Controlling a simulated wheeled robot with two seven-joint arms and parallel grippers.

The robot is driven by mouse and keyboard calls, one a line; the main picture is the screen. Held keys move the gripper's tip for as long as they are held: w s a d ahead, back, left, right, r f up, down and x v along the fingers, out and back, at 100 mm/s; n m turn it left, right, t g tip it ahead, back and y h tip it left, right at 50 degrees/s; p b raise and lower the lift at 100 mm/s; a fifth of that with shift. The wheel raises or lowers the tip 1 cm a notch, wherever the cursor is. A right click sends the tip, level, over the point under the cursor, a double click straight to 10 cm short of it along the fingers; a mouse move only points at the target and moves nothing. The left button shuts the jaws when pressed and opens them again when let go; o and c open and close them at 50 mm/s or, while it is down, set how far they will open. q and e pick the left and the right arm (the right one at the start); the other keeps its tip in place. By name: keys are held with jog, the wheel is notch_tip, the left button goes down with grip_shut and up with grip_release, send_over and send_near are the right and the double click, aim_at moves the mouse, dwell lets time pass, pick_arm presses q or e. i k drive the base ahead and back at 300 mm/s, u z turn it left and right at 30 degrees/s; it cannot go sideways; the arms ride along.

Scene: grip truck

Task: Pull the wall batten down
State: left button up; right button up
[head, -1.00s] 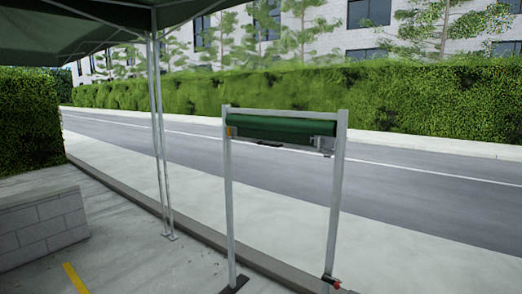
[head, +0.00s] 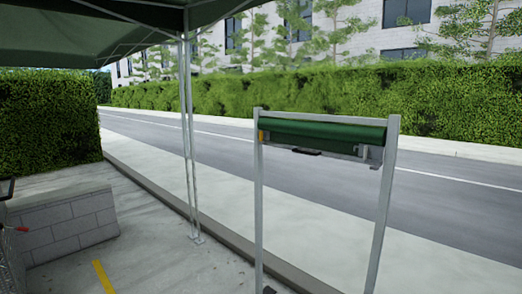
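In the head view, a metal frame with two grey uprights stands on the pavement right of centre. A rolled green sheet (head: 322,131) spans between the uprights near their tops, and it looks fully rolled up. A grey bar (head: 345,149) runs along its underside, which may be the batten. A small dark piece (head: 307,152) hangs under the bar, left of its middle. An orange part (head: 264,136) sits at the left end of the roll. Neither of my grippers shows in the view.
A green canopy (head: 80,35) on thin poles (head: 189,130) covers the left. A low grey block wall (head: 65,229) stands at left, with a partly cut-off dark and red object (head: 8,190) at the edge. Pavement between wall and frame is clear; the road (head: 440,200) lies behind.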

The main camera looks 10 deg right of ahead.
aim_at(377, 162)
jog(key=u, duration=0.35)
jog(key=i, duration=1.8)
jog(key=z, duration=1.35)
jog(key=i, duration=0.6)
jog(key=z, duration=0.55)
